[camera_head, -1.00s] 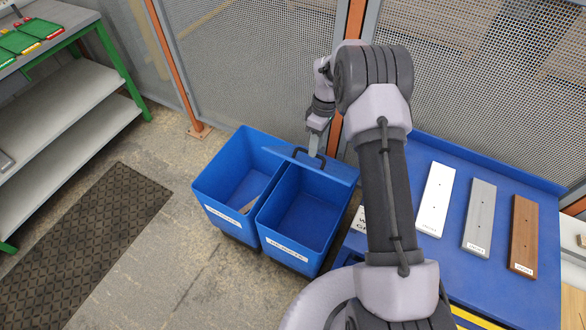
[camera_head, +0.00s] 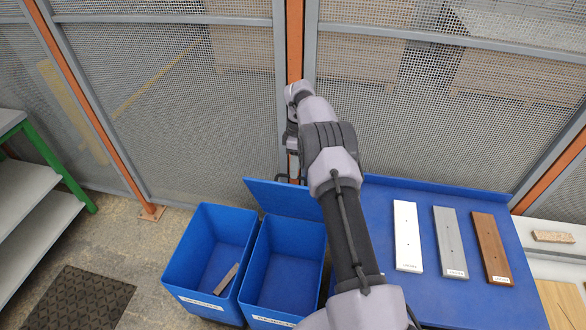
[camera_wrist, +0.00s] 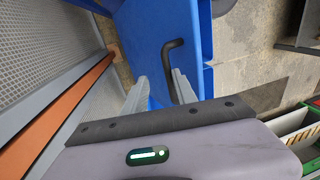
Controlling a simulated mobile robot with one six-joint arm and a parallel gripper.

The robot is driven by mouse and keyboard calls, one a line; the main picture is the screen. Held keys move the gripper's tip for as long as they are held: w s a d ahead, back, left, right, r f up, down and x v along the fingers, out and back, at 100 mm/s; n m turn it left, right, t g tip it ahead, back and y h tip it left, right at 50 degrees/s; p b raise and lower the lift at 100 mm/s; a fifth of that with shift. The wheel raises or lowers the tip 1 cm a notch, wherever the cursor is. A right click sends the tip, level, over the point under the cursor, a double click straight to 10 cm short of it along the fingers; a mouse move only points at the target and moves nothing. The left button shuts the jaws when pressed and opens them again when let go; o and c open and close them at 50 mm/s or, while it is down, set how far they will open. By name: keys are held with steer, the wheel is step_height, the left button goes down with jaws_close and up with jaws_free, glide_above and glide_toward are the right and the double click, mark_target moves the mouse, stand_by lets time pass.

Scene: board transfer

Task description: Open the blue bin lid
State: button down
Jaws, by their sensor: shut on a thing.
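The blue bin lid (camera_head: 283,197) stands raised at the back edge of the right blue bin (camera_head: 284,268), whose inside is open to view. My gripper (camera_head: 292,168) is behind the lid in the head view, partly hidden by the arm and lid. In the wrist view my gripper (camera_wrist: 160,84) is shut on the black lid handle (camera_wrist: 174,45), which sits at its fingertips. The blue lid (camera_wrist: 150,22) fills the top middle of that view.
The left blue bin (camera_head: 212,247) is open with a thin board (camera_head: 226,279) inside. A blue table (camera_head: 375,205) at right bears white, grey and brown boards. A mesh fence (camera_head: 215,90) stands close behind. A dark mat (camera_head: 72,302) lies on the floor at left.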

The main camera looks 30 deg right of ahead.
steer(key=shift+s+d+f, duration=0.1)
steer(key=shift+s+f, duration=0.1)
steer(key=shift+f, duration=0.4)
steer(key=shift+s+d+f, duration=0.1)
steer(key=shift+s+f, duration=0.1)
steer(key=shift+f, duration=0.35)
steer(key=c, duration=1.5)
jaws_free()
steer(key=o, duration=0.8)
steer(key=shift+w+d+f, duration=0.2)
steer(key=shift+w+f, duration=0.1)
steer(key=shift+w, duration=0.2)
steer(key=shift+r, duration=0.35)
steer(key=r, duration=0.1)
steer(key=r+p, duration=0.1)
steer(key=w+r, duration=0.1)
steer(key=shift+w+d+r, duration=0.1)
steer(key=shift+d+r, duration=0.2)
steer(key=shift+r, duration=0.1)
steer(key=c, duration=0.8)
steer(key=r+p, duration=0.1)
steer(key=r, duration=0.1)
steer(key=r+p, duration=0.1)
steer(key=r, duration=0.2)
steer(key=r+p, duration=0.1)
steer(key=r, duration=0.2)
steer(key=shift+w+d+r, duration=0.15)
steer(key=shift+w+d, duration=0.05)
steer(key=shift+w, duration=0.1)
